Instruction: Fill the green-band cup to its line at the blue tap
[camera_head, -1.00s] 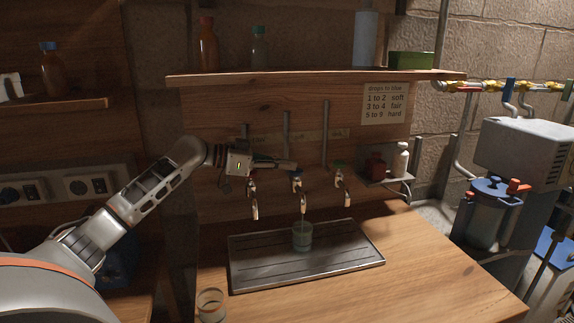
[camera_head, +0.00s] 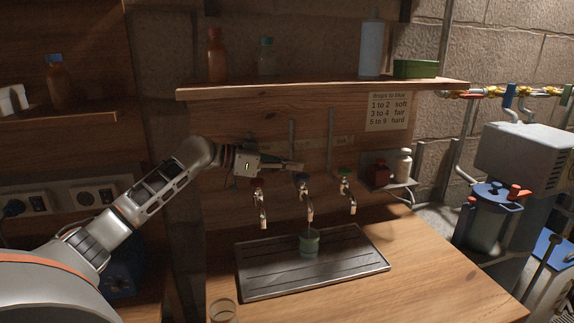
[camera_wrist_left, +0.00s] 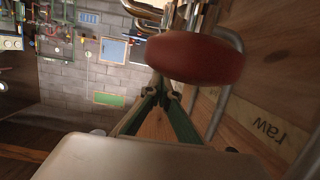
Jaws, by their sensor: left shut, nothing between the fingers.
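The cup with greenish sides (camera_head: 309,244) stands upright on the drip tray (camera_head: 262,283), under the spout of the blue tap (camera_head: 303,180). Its fill line and liquid level are too small to read, and I cannot tell whether water is running. My left gripper (camera_head: 301,166) is shut and empty, just above the blue handle; I cannot tell whether it touches. The left wrist view shows its closed fingers (camera_wrist_left: 168,92) behind a large red tap knob (camera_wrist_left: 195,58). The blue handle is not clear there. My right gripper is not in view.
A red tap (camera_head: 258,184) is left of the blue one, and a green tap (camera_head: 345,172) is right. A second glass (camera_head: 222,312) stands at the front left counter edge. A shelf (camera_head: 320,86) with bottles hangs above. The counter right of the tray is clear.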

